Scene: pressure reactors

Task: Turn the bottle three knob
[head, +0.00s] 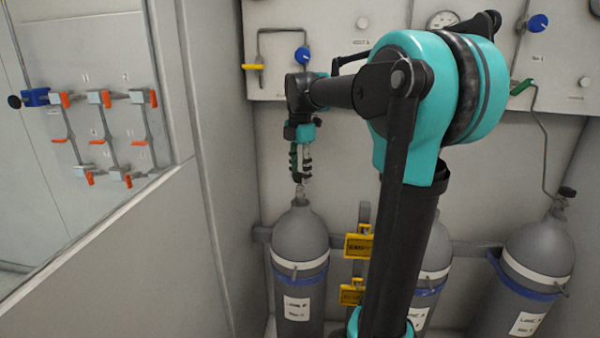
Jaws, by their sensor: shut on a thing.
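Three grey gas bottles stand against the back wall: a left one (300,265), a middle one (437,262) partly hidden behind my arm, and a right one (538,262). Each has a white band and a white label; I cannot read which is bottle three. My gripper (300,172) points down over the left bottle's neck, its fingers closed around the knob on top. The knob itself is mostly hidden by the fingers. The right bottle's dark knob (567,192) shows at its top. The middle bottle's top is hidden by my arm.
A wall panel above holds blue knobs (303,56), a yellow-handled valve (252,66) and a gauge (443,19). Yellow tags (358,246) hang between the left and middle bottles. A side wall (205,150) stands close on the left, with a panel of orange-handled valves (108,98) beyond.

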